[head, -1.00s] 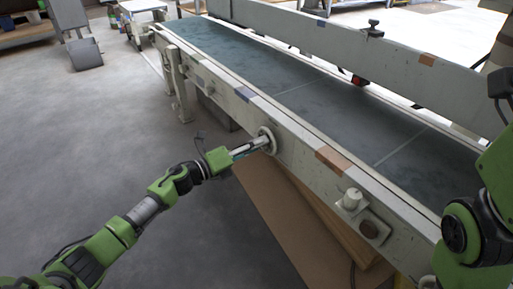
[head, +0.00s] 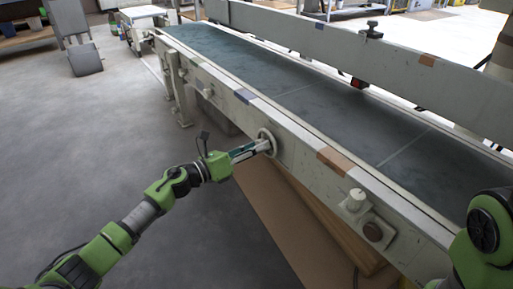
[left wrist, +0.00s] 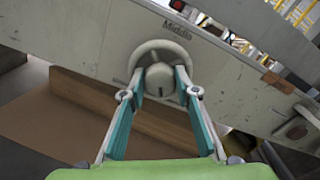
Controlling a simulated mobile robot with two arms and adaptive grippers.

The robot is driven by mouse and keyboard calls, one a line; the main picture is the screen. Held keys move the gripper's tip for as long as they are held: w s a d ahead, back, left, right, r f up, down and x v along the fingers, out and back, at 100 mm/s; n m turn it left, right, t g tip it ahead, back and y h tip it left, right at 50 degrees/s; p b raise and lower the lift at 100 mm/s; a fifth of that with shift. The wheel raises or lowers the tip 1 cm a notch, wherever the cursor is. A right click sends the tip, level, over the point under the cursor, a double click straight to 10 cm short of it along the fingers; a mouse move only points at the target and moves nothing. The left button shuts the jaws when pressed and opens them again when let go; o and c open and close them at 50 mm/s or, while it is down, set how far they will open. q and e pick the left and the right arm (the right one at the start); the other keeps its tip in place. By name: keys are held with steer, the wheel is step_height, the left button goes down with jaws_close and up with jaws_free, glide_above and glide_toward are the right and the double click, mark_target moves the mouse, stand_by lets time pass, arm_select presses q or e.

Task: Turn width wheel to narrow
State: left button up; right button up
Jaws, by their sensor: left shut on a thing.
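The width wheel (head: 267,142) is a pale round handwheel on the near side rail of the conveyor. It also shows in the left wrist view (left wrist: 160,46), with a round hub and a label reading "Middle" on the rail above it. My left gripper (head: 260,148) is shut on the wheel's hub, with its two teal-padded fingers on either side of the hub (left wrist: 160,80). The wheel's rim shows above and around the fingertips. My right gripper is not in view; only part of my right arm shows at the right edge.
The conveyor belt (head: 300,85) runs from back left to front right behind the rail. A white knob (head: 355,199) and a dark round button (head: 373,232) sit on the rail to the right. Brown boards (head: 275,215) stand below the rail.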

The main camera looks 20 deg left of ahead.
arm_select(q)
steer(key=shift+f, duration=0.15)
steer(key=o, duration=1.1)
steer(key=v, duration=1.2)
